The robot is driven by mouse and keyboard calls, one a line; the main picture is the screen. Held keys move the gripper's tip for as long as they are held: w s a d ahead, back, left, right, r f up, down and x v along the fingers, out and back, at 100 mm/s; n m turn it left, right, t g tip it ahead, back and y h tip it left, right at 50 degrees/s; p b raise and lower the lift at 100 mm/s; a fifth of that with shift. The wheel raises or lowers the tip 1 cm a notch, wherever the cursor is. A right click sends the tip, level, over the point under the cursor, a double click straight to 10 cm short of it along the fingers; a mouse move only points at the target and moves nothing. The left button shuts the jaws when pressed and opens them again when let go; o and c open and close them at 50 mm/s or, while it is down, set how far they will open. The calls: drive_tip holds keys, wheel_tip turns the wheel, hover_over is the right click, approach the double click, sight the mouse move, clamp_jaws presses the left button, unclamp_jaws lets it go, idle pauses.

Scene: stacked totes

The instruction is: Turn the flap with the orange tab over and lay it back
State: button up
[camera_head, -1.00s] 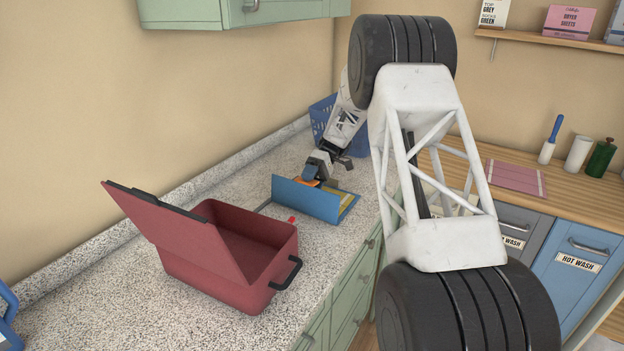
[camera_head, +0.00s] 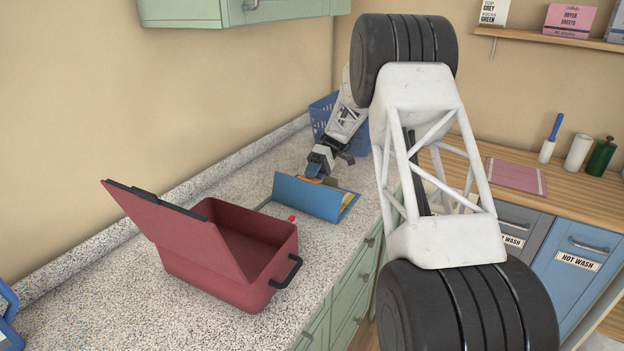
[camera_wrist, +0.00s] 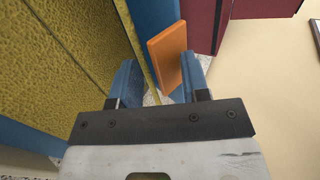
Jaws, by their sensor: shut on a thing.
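The blue flap (camera_head: 306,198) stands raised and tilted on the counter, with a yellow surface (camera_head: 347,198) showing behind it. Its orange tab (camera_head: 312,180) is at the far upper edge, and also shows in the wrist view (camera_wrist: 167,54). My gripper (camera_head: 318,172) is at that edge, shut on the orange tab, with the fingers (camera_wrist: 162,84) on either side of it in the wrist view. The yellow textured face (camera_wrist: 60,60) fills the left of the wrist view. The finger contact is partly hidden in the head view.
A red tote (camera_head: 215,285) with its lid (camera_head: 175,228) raised stands on the speckled counter nearer to me. A small red object (camera_head: 291,218) lies beside the blue flap. A blue basket (camera_head: 322,112) stands behind my gripper.

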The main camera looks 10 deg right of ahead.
drive_tip(key=v, duration=0.6)
drive_tip(key=shift+w+d+r, duration=0.2)
drive_tip(key=shift+r, duration=0.05)
idle(0.5)
drive_tip(key=shift+r, duration=0.1)
drive_tip(key=s+a+r+m+t+h, duration=0.2)
drive_tip(key=s+r, duration=0.3)
drive_tip(key=s, duration=0.4)
drive_tip(key=s+a+r+m+t+h, duration=0.1)
drive_tip(key=s+a+r, duration=0.3)
drive_tip(key=s, duration=0.5)
drive_tip(key=s+a+r+m+t+h, duration=0.1)
drive_tip(key=s+r+m+t+h, duration=0.1)
drive_tip(key=s+r, duration=0.55)
drive_tip(key=s+f+m+t+h, duration=0.2)
drive_tip(key=s+f+t, duration=0.1)
drive_tip(key=s, duration=1.2)
drive_tip(key=s+a+f+m+t+h, duration=0.1)
drive_tip(key=s+f+m+t+h, duration=0.1)
drive_tip(key=s, duration=1.4)
drive_tip(key=shift+a+f+t, duration=0.35)
drive_tip(key=shift+f+t, duration=0.15)
drive_tip(key=shift+t, duration=0.2)
drive_tip(key=shift+s, duration=0.15)
